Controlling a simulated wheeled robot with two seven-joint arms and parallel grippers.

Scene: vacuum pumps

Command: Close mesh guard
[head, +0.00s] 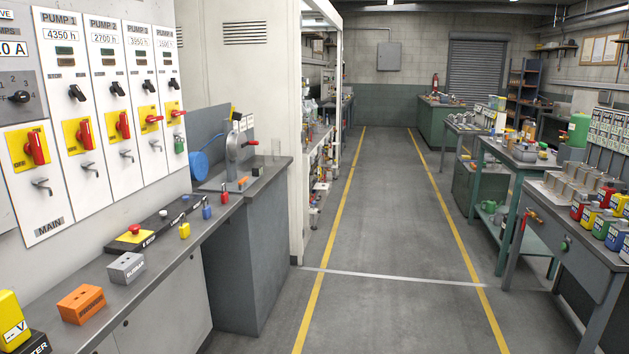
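I cannot make out a mesh guard in the head view. On the left counter (180,240) stands a grey machine (236,148) with a dark lever on top and a red handle at its right side. A blue cylinder (199,165) sits at its left, in front of a grey back panel (207,130). No mesh can be told apart on this machine at this size. Neither of my grippers is in view.
A pump panel (100,100) with red switches hangs above the left counter. An orange block (81,304), a grey block (127,267) and an emergency-stop box (133,236) stand there. Workbenches (561,231) line the right. The aisle (390,230) between yellow lines is clear.

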